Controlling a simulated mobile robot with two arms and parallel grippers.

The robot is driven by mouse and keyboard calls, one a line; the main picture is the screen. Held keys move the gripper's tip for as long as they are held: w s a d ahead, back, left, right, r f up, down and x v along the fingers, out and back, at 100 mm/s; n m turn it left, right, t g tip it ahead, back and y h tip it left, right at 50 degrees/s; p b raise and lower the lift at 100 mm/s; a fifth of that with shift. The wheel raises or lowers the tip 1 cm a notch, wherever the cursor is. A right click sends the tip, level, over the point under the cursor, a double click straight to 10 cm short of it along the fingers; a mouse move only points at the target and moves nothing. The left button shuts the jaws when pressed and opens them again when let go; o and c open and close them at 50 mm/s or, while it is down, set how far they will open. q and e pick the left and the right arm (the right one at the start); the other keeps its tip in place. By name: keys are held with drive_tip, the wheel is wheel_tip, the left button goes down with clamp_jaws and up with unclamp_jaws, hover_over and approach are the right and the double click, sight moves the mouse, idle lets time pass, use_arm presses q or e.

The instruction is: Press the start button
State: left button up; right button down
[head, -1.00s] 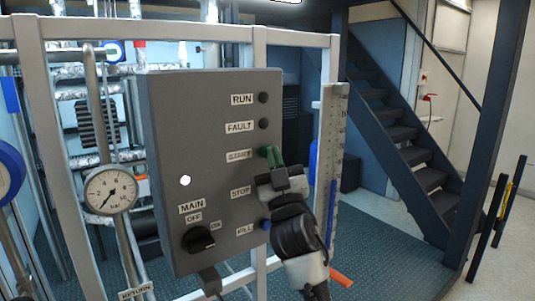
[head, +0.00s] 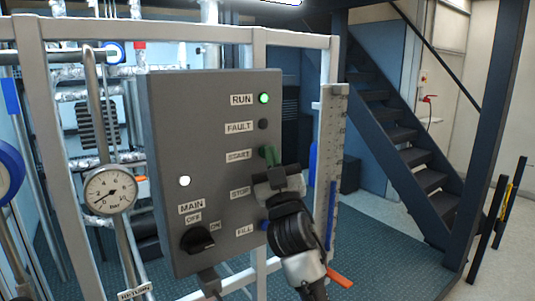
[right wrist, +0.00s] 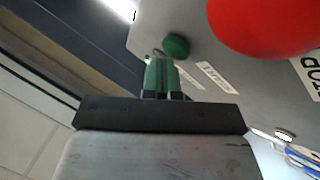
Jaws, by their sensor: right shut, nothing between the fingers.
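The grey control box (head: 205,130) carries a START label (head: 239,155). The green start button (right wrist: 177,45) shows as a dome in the right wrist view, just beyond my fingertips. In the head view my right gripper (head: 268,156) is in front of it and mostly hides it. Its green fingers are together and empty, pointing at the panel by START; I cannot tell whether they touch the button. The RUN lamp (head: 263,98) glows green. My left gripper is not in view.
The red stop button (right wrist: 262,18) is close beside my fingers in the right wrist view. The dark FAULT lamp (head: 263,124), blue FILL button (head: 265,225) and MAIN switch (head: 197,240) are on the same panel. A pressure gauge (head: 110,190) stands left; a scaled level column (head: 334,150) stands right.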

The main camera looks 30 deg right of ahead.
drive_tip(key=shift+s, duration=0.1)
idle(0.4)
drive_tip(key=shift+s+p, duration=0.3)
drive_tip(key=shift+s, duration=0.4)
drive_tip(key=shift+s, duration=0.1)
drive_tip(key=s, duration=0.3)
drive_tip(key=s+p, duration=0.1)
drive_tip(key=shift+s+d, duration=0.25)
drive_tip(key=shift+s, duration=0.15)
idle(0.4)
